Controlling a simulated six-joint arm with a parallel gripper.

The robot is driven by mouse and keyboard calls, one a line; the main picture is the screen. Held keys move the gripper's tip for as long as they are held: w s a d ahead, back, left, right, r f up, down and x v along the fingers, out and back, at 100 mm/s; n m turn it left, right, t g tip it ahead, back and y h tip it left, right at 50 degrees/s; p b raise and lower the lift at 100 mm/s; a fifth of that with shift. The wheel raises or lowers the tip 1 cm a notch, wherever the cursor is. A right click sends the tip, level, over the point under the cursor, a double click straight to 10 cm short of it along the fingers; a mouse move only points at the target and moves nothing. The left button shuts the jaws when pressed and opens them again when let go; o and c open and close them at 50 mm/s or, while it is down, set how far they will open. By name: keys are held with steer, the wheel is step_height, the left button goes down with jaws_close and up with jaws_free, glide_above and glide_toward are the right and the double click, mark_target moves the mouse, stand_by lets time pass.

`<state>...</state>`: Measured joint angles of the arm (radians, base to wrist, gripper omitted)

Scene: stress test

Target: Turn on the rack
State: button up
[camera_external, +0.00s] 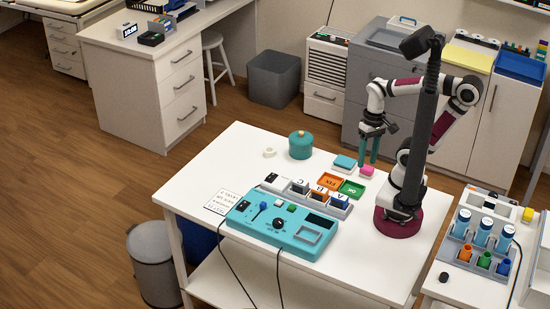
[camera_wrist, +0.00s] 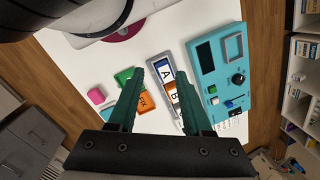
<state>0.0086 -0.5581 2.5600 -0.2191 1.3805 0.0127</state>
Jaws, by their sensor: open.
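A grey rack (camera_external: 341,212) holding several lettered blocks, A, B and C among them, lies along the back of a teal control panel (camera_external: 262,238) on the white table. The panel carries a black knob (camera_external: 279,224), a blue lever (camera_external: 262,206), a green button (camera_external: 292,208), a dark screen and a framed square. In the wrist view the rack (camera_wrist: 155,60) shows near the fingers and the panel (camera_wrist: 207,72) lies to the right. My gripper (camera_external: 369,161) is open and empty, above the table behind the rack. Its teal fingers (camera_wrist: 160,72) hide part of the rack.
Orange (camera_external: 328,181) and green (camera_external: 351,188) trays, a pink block (camera_external: 366,171) and a teal pot (camera_external: 301,146) stand behind the rack. A paper note (camera_external: 222,202) lies left of the panel. Cables hang off the front edge. A bottle holder (camera_external: 466,248) stands on the right table.

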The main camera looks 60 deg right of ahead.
steer(key=shift+w+r, duration=0.15)
steer(key=shift+w, duration=0.15)
steer(key=shift+c, duration=1.1)
steer(key=w+r+m, duration=0.1)
steer(key=w, duration=0.3)
steer(key=w+r+m, duration=0.1)
steer(key=w+m, duration=0.1)
steer(key=w, duration=0.3)
steer(key=w+m, duration=0.1)
steer(key=w, duration=0.3)
steer(key=shift+w+r+m, duration=0.3)
steer(key=shift+r+m, duration=0.1)
jaws_close()
steer(key=w+f+m, duration=0.3)
steer(key=w, duration=0.6)
steer(key=w+f+m, duration=0.3)
steer(key=w+m, duration=0.1)
steer(key=w, duration=0.6)
steer(key=shift+w+a+f+m, duration=0.2)
steer(key=shift+f+m, duration=0.1)
steer(key=shift+f, duration=0.05)
